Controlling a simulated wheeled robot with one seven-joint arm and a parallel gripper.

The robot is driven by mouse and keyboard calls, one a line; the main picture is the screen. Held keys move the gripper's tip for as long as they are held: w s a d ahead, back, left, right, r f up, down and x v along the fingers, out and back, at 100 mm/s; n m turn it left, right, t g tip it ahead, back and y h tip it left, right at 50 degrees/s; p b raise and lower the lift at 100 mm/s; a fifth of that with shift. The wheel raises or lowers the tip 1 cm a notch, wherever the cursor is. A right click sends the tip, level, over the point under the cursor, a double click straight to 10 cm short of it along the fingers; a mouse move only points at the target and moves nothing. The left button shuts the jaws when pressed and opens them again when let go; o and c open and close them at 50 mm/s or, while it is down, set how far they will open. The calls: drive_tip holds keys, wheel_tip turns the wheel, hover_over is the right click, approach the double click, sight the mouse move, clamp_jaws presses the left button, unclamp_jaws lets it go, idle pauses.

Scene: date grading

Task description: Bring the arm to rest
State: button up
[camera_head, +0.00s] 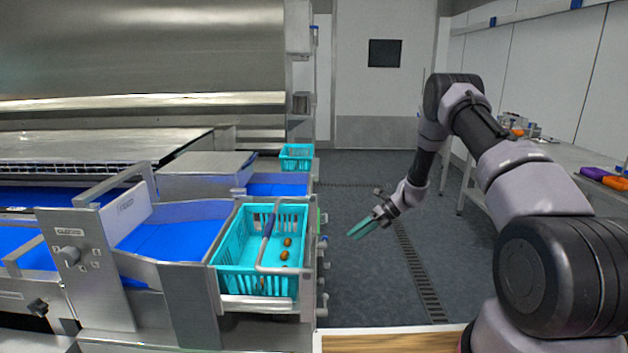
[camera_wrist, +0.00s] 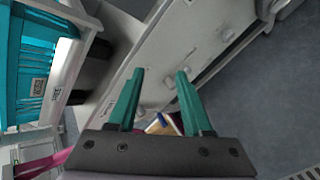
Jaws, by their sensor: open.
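My gripper (camera_head: 360,228) has teal fingers and hangs over the grey floor, to the right of the near teal crate (camera_head: 232,240). In the wrist view its two fingers (camera_wrist: 160,90) stand apart with nothing held between them. My arm reaches from the lower right, bends at the elbow and comes down to the gripper. The fingers are clear of the crate in the head view.
The near crate holds several brown dates (camera_head: 284,254) and sits at the end of a blue chute (camera_head: 180,240). Another teal crate (camera_head: 296,152) is farther back. A side table (camera_head: 560,152) stands right. A wooden surface (camera_head: 390,343) is in front. The floor between is free.

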drive_tip(key=s+d+r+n+t+h, duration=0.1)
drive_tip(key=s+r+n, duration=0.3)
drive_tip(key=r, duration=0.7)
drive_tip(key=s+d+r+n+h, duration=0.15)
drive_tip(key=s+r+n, duration=0.3)
drive_tip(key=r, duration=0.75)
drive_tip(key=s+d+r+n+t+h, duration=0.1)
drive_tip(key=s+r+n, duration=0.3)
drive_tip(key=r, duration=0.7)
drive_tip(key=s+d+r+n+t+h, duration=0.1)
drive_tip(key=s+r+n, duration=0.3)
drive_tip(key=s, duration=0.4)
drive_tip(key=s+d+r+n+t+h, duration=0.2)
drive_tip(key=s+r+n, duration=0.2)
drive_tip(key=s, duration=0.4)
drive_tip(key=s+d+r+n+t+h, duration=0.1)
drive_tip(key=s+r+n, duration=0.3)
drive_tip(key=s, duration=0.5)
drive_tip(key=shift+d+r+n+t, duration=0.2)
drive_tip(key=shift+d+n+t, duration=0.45)
drive_tip(key=shift+d, duration=0.15)
